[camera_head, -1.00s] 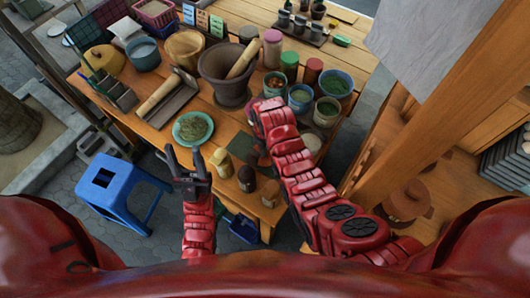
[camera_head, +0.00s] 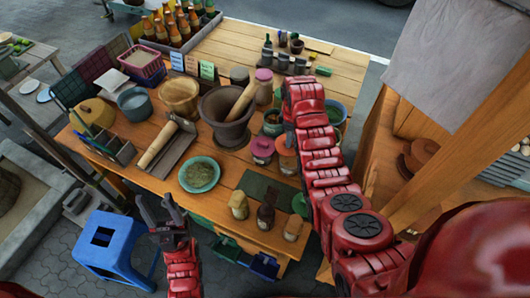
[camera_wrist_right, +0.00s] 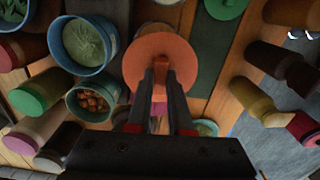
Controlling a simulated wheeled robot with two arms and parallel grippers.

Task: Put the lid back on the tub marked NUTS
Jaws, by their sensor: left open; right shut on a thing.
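My right gripper (camera_wrist_right: 160,95) is shut on the knob of a round orange lid (camera_wrist_right: 144,58). The lid hides what lies straight beneath it. In the head view the orange lid (camera_head: 286,142) shows left of my right arm, above or on a jar (camera_head: 288,163); I cannot tell if they touch. The right fingers are hidden there. No NUTS lettering is readable. My left gripper (camera_head: 160,211) is open and empty near the table's front edge.
A pink-lidded jar (camera_head: 262,149) stands just left of the orange lid. A mortar (camera_head: 222,130), a plate of herbs (camera_head: 199,175) and several small jars (camera_head: 265,216) are close by. A blue stool (camera_head: 112,245) is on the floor.

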